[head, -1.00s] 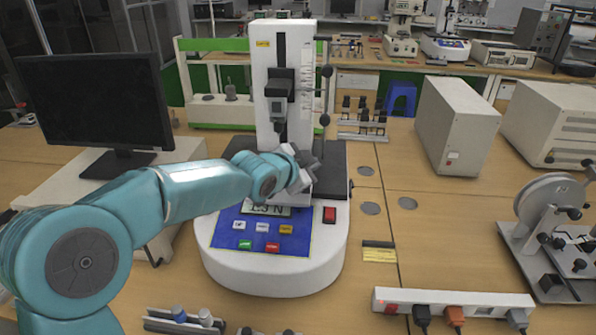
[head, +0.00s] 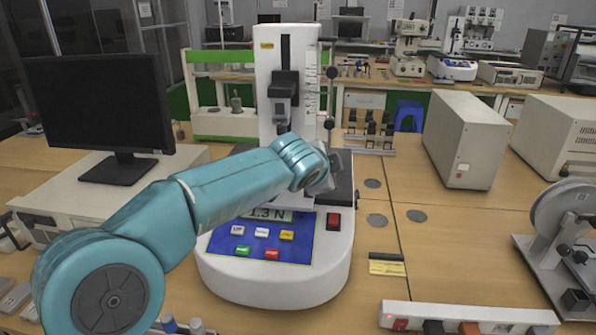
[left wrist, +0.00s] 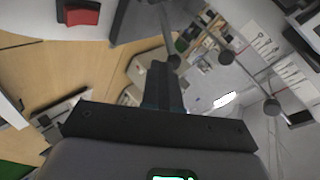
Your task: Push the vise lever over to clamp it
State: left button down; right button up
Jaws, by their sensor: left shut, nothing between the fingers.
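The white test stand (head: 288,50) stands in the middle of the bench in the head view. A rod with dark ball ends (head: 331,73) runs down its column's right side. My left gripper (head: 336,166) is over the right part of the stand's dark platform (head: 342,196); my gripper and arm hide the vise there. In the left wrist view the gripper's fingers (left wrist: 159,82) are shut and empty. A grey rod with a ball end (left wrist: 174,61), which looks like the lever, shows close beside the fingertips; I cannot tell whether they touch. My right gripper is not in view.
A monitor (head: 97,105) stands at the left. A grey instrument box (head: 470,135) stands behind right, and a wheel-shaped device (head: 565,210) is at the right edge. A power strip (head: 470,317) lies at the front right. The bench right of the stand is mostly clear.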

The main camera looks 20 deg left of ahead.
pick_arm(q)
jog(key=shift+d+f, duration=0.15)
dwell(0.3)
dwell(1.2)
jog(key=shift+s+a+f, duration=0.15)
jog(key=shift+a+f, duration=0.05)
jog(key=shift+a, duration=0.55)
jog(key=shift+s+r, duration=0.1)
